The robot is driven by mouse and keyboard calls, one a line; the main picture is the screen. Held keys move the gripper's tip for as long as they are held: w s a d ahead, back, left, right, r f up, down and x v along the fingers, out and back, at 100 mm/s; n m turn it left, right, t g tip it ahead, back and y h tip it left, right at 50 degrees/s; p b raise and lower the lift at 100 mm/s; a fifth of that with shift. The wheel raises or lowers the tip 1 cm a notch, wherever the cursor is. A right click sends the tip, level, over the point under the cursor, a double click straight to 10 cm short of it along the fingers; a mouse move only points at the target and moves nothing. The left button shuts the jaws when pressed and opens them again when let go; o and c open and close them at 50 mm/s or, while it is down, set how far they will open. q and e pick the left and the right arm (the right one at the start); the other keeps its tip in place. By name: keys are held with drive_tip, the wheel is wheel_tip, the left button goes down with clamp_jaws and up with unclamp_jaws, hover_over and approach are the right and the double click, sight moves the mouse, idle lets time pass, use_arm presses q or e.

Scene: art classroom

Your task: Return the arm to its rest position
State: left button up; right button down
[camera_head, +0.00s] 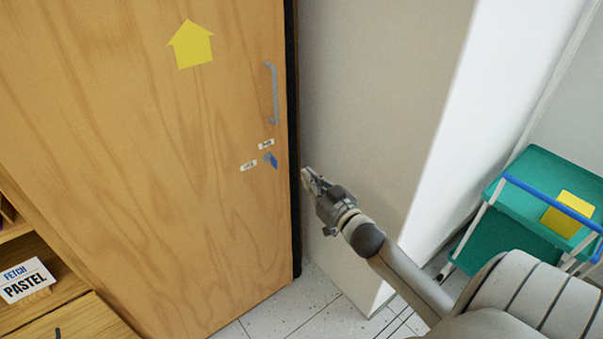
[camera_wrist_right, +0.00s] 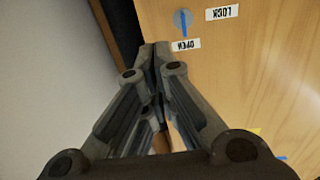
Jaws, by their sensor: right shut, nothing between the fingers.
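My right gripper (camera_head: 308,176) is shut and empty, in front of the pale wall just right of the wooden cabinet door (camera_head: 130,150). In the right wrist view its fingers (camera_wrist_right: 155,48) meet at the tips, with the door (camera_wrist_right: 270,80) beyond them. A blue latch key (camera_head: 271,160) sits on the door to the left of the gripper, apart from it. It also shows in the right wrist view (camera_wrist_right: 184,22), between labels reading LOCK (camera_wrist_right: 222,13) and OPEN (camera_wrist_right: 186,44). My left gripper is not in view.
A grey handle (camera_head: 272,93) and a yellow arrow (camera_head: 192,45) are on the door. A teal cart (camera_head: 540,175) with a blue bar stands at the right. A PASTEL sign (camera_head: 26,281) is at lower left. Tiled floor (camera_head: 320,305) shows below.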

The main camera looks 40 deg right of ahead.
drive_tip(key=s+a+f+g, duration=0.1)
drive_tip(key=s+f+g, duration=0.3)
drive_tip(key=f, duration=0.8)
drive_tip(key=s+a+f+g, duration=0.15)
drive_tip(key=s+f, duration=0.45)
drive_tip(key=f, duration=0.6)
drive_tip(key=s+a+f+g, duration=0.1)
drive_tip(key=s+f+g, duration=0.3)
drive_tip(key=f, duration=0.8)
use_arm(q)
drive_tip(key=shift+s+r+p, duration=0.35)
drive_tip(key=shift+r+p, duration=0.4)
drive_tip(key=shift+p, duration=0.05)
use_arm(e)
drive_tip(key=s+a+f+n+g, duration=0.1)
drive_tip(key=s+a+f, duration=0.3)
drive_tip(key=s, duration=0.6)
drive_tip(key=s+a+f+n+g, duration=0.1)
drive_tip(key=s+a+f+g, duration=0.3)
drive_tip(key=s+f, duration=0.3)
drive_tip(key=s+a+f+n+g+y, duration=0.1)
drive_tip(key=s+a+f, duration=0.3)
drive_tip(key=s, duration=1.1)
wheel_tip(320, 180, down, 2)
drive_tip(key=shift+s+a+f+g, duration=0.2)
drive_tip(key=shift+g, duration=0.55)
drive_tip(key=c, duration=2.2)
unclamp_jaws()
